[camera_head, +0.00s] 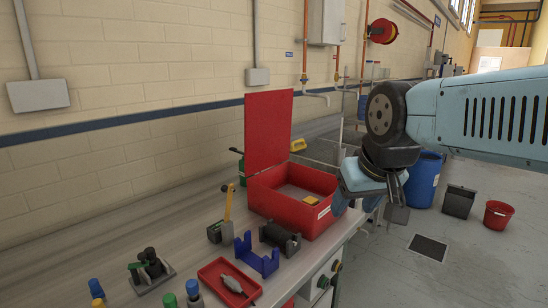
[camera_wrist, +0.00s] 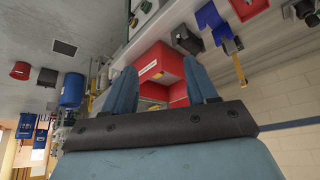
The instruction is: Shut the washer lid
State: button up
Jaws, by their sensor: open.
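The red washer (camera_head: 312,215) stands on the bench with its box open at the top. Its red lid (camera_head: 268,130) stands upright along the left side of the box. A small yellow item (camera_head: 311,201) shows inside the box. My gripper (camera_head: 372,203) is just right of the washer in the head view, apart from the lid. In the wrist view my gripper (camera_wrist: 162,82) has its two blue fingers spread with nothing between them. The washer (camera_wrist: 163,63) shows beyond the fingertips there, with its lower part partly hidden by them.
On the bench in front of the washer are a blue bracket (camera_head: 257,256), a dark block (camera_head: 280,238), a yellow-handled tool (camera_head: 227,204) and a red tray (camera_head: 229,283). The brick wall (camera_head: 130,90) rises behind. A blue barrel (camera_head: 424,180) and red bucket (camera_head: 497,215) stand on the floor.

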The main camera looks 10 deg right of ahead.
aim_at(268, 114)
jog(key=z, duration=0.95)
jog(key=i, duration=0.1)
jog(key=u, duration=3)
jog(key=k, duration=1)
jog(key=z, duration=1.1)
jog(key=i, duration=1)
jog(key=z, duration=0.05)
